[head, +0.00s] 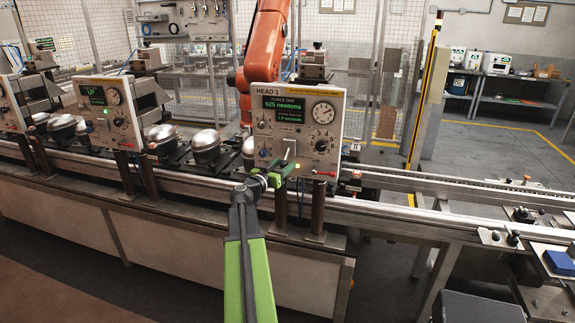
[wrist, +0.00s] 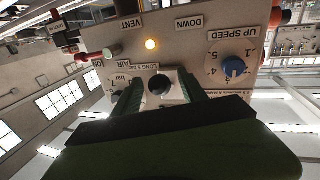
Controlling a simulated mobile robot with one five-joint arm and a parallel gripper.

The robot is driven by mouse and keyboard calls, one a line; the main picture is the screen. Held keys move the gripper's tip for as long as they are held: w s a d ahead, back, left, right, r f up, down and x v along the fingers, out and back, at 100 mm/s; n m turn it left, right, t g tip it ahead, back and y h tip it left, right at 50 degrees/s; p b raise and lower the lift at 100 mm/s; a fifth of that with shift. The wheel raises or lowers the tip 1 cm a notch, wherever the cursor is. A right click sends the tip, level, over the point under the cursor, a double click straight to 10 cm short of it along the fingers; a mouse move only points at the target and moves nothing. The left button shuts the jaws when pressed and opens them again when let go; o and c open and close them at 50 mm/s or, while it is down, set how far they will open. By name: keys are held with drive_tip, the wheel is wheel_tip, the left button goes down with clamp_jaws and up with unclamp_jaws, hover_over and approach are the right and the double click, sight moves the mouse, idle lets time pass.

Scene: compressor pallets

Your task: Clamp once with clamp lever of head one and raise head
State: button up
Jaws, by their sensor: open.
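The head one panel (head: 318,108), marked HEAD 1, stands ahead of me in the head view. Its green display reads FORCE ONE, 625 newtons. A pale upright lever (head: 290,149) shows low on its front. My gripper (head: 274,179) is at the panel's lower edge, below this lever. In the wrist view my gripper (wrist: 160,86) is open, its green fingers on either side of a dark round knob (wrist: 158,84). I cannot tell whether they touch it, or whether it is the lever's end. A yellow lamp (wrist: 151,44) is lit beside it.
A blue UP SPEED knob (wrist: 234,67) is on the panel. A red-handled lever (head: 324,173) is at the panel's lower right. A second head (head: 108,112), reading UP, stands to the left. Metal compressors (head: 203,147) sit along the conveyor. An orange robot arm (head: 268,38) stands behind.

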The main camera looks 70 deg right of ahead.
drive_tip(key=shift+d, duration=0.1)
clamp_jaws()
idle(0.3)
idle(1.0)
drive_tip(key=shift+w+d+r, duration=0.1)
drive_tip(key=shift+w+d, duration=0.05)
drive_tip(key=shift+d, duration=0.15)
drive_tip(key=shift+a, duration=0.25)
